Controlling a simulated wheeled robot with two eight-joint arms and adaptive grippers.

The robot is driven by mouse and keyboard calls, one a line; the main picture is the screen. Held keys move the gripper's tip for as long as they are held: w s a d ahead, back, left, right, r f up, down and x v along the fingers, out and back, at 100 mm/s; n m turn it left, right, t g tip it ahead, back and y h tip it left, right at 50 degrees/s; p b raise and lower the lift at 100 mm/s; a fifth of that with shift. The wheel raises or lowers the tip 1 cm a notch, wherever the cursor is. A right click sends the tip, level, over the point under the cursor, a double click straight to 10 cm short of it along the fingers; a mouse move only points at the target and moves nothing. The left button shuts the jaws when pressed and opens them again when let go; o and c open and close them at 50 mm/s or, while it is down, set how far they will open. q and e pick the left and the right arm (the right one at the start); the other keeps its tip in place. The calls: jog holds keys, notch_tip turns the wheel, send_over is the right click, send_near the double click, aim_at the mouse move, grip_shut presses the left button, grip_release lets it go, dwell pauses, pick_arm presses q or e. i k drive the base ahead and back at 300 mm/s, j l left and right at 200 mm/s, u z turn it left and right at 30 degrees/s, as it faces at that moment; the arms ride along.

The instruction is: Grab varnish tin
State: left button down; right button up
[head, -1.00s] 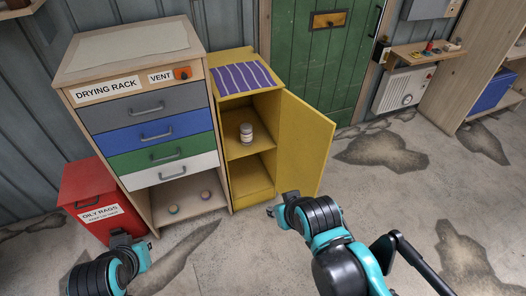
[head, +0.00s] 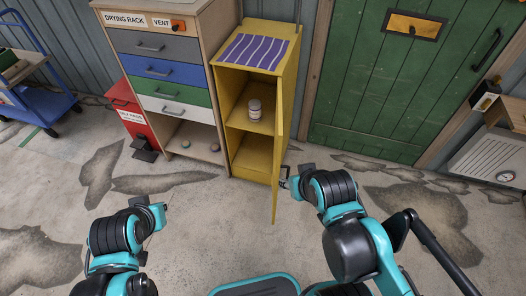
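The varnish tin is probably the small pale tin with a dark band (head: 255,108), standing upright on the upper shelf of the yellow cabinet (head: 250,146). The cabinet door (head: 276,165) stands open and shows nearly edge-on, just right of the tin. My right gripper (head: 287,181) is at the outer side of the door, by its dark handle (head: 285,171); I cannot tell whether it touches or grips it. My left gripper (head: 163,208) is over the floor at the front left, away from the cabinet; its fingers are too small to read.
A drying rack (head: 165,48) with coloured drawers stands against the cabinet's left side, and a red oily-rags bin (head: 130,108) beside it. A blue cart (head: 42,98) is at the far left. A green door (head: 375,85) is at the right. The floor in front is clear.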

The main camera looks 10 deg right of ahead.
aim_at(255, 104)
jog(key=k+l, duration=0.15)
jog(key=l, duration=0.25)
jog(key=k+l, duration=0.1)
jog(key=l, duration=0.3)
jog(key=k+l, duration=0.15)
jog(key=l, duration=0.25)
jog(key=j+z, duration=0.1)
jog(key=z, duration=0.3)
jog(key=i+j+z, duration=0.1)
jog(key=z, duration=0.35)
jog(key=j+z, duration=0.3)
jog(key=j, duration=0.55)
jog(key=j+z, duration=0.35)
jog(key=j, duration=0.5)
jog(key=i+j, duration=0.1)
jog(key=j, duration=0.5)
jog(key=i, duration=0.4)
